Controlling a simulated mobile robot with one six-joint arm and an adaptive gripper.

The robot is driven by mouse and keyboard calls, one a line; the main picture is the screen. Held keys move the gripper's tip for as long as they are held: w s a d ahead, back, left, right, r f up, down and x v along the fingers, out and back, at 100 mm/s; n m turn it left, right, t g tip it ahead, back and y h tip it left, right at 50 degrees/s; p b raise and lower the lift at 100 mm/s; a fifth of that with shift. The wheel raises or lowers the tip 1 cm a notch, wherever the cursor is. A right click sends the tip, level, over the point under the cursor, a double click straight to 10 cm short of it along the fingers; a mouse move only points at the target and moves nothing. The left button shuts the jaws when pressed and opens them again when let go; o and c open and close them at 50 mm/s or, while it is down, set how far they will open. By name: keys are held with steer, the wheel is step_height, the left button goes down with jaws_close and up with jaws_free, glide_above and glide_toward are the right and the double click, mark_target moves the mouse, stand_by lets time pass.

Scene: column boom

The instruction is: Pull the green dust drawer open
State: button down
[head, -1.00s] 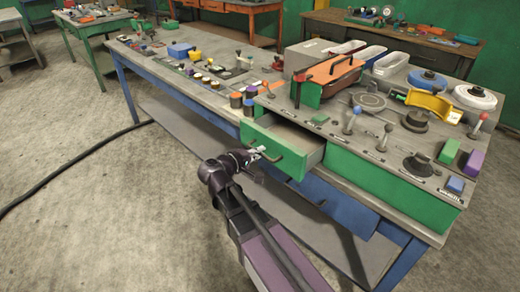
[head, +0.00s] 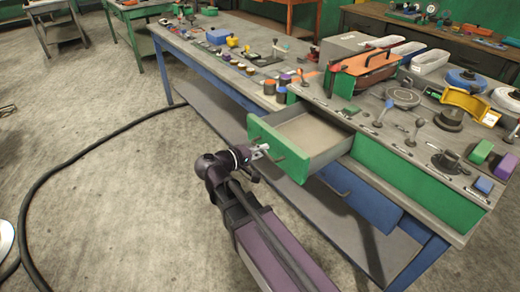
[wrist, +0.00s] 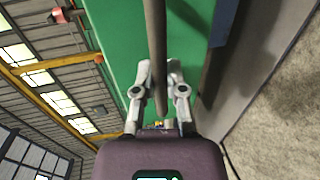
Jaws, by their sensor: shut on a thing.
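The green dust drawer (head: 276,151) stands well out from the green cabinet on the bench, and its grey, empty inside shows from above. My gripper (head: 262,150) is at the drawer front, shut on the dark bar handle. In the wrist view the handle (wrist: 157,60) runs between the two fingers of my gripper (wrist: 158,90), with the green drawer front (wrist: 115,35) behind it. The exact contact of the fingertips is partly hidden by the handle.
The workbench (head: 232,60) holds several levers, knobs and coloured blocks. An orange-topped box (head: 365,68) stands above the drawer. A lower shelf (head: 290,195) lies under the bench. A black cable (head: 75,160) crosses the open floor at left.

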steer(key=shift+w+d, duration=0.1)
steer(key=shift+d, duration=0.05)
steer(key=c, duration=0.7)
jaws_free()
steer(key=shift+d, duration=0.1)
